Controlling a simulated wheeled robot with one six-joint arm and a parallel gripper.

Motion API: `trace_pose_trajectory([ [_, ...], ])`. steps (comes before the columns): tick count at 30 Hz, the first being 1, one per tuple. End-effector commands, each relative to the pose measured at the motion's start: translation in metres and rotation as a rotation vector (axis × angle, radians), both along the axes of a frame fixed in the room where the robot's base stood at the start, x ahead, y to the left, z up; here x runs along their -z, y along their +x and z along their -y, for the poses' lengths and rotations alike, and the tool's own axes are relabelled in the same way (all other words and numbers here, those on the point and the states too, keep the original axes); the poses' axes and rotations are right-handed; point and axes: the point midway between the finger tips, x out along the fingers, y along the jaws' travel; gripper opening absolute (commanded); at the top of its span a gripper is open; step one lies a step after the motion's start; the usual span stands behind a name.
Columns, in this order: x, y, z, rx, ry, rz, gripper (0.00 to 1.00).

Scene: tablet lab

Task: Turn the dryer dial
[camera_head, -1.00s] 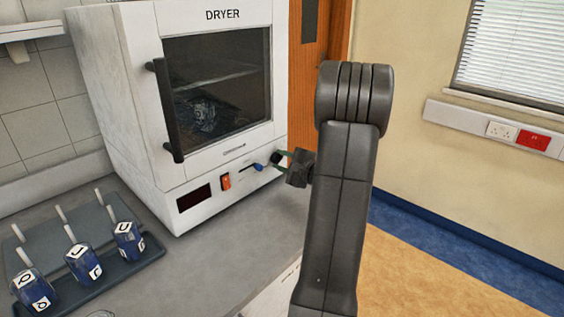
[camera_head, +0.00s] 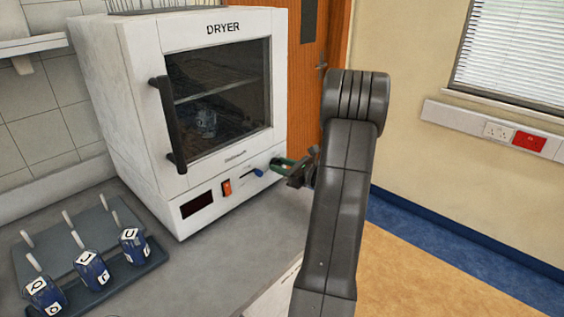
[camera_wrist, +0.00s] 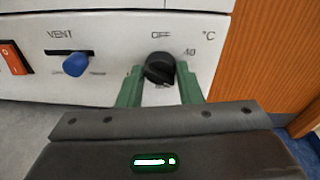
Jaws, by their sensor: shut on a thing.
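The white dryer (camera_head: 230,170) stands on the grey bench, its glass door (camera_head: 218,95) closed. In the head view my gripper (camera_head: 283,163) reaches the panel's right end from the right, and the dial is mostly hidden there. A dark item (camera_head: 205,122) sits inside the dryer.
A blue vent slider (camera_wrist: 76,63) and an orange-red switch (camera_wrist: 13,58) lie left of the dial. A rack (camera_head: 27,256) with several blue labelled bottles stands at the left. The bench in front of the dryer is clear. A wooden door (camera_head: 308,85) is behind on the right.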

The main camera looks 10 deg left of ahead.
Motion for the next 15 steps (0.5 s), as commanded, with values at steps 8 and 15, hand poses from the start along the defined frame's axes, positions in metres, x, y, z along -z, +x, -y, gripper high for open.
trace_pose_trajectory([
  [8,-0.0023,0.0009,0.0009,0.002,0.145,-0.219,0.09],
  [15,-0.0013,0.0012,0.0012,0.001,0.271,-0.409,0.09],
])
